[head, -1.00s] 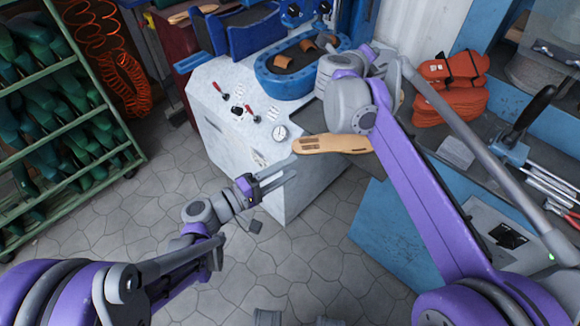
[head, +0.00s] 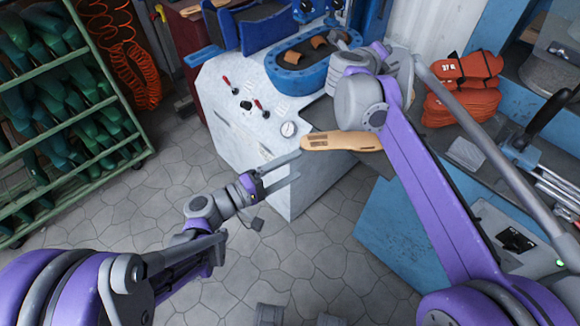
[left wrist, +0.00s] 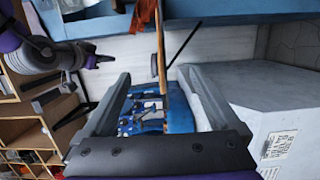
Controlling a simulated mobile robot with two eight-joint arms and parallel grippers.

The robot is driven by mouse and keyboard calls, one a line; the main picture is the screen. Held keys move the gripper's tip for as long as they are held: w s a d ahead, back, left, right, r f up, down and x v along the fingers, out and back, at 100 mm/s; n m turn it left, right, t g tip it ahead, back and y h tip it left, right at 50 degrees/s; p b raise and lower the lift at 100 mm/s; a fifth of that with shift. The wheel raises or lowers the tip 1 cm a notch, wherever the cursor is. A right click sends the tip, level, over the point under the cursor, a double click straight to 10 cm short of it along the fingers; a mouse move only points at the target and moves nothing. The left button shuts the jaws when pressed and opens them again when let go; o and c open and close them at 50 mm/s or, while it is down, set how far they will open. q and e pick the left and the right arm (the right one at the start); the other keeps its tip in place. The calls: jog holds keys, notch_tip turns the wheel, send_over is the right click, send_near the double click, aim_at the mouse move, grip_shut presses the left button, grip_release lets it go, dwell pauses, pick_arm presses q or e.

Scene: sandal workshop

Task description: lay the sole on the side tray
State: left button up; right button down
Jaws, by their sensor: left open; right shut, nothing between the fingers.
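The tan sole (head: 342,141) lies flat across the dark side tray (head: 372,161) beside the white machine, its left end sticking out past the tray's edge. Its right end is hidden behind my right arm. In the left wrist view the sole shows as a thin tan strip (left wrist: 160,45) seen edge-on. My left gripper (head: 298,165) is open and empty, a little short of the sole's left end and apart from it. Its spread fingers also show in the left wrist view (left wrist: 158,88). My right gripper is hidden behind its own arm links.
The white machine (head: 235,115) with red levers and a blue oval basin (head: 308,75) stands behind. A green rack (head: 60,135) of shoe forms is at left. Orange folded goods (head: 460,100) and tools lie at right.

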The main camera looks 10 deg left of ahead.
pick_arm(q)
jog(key=shift+a, duration=0.1)
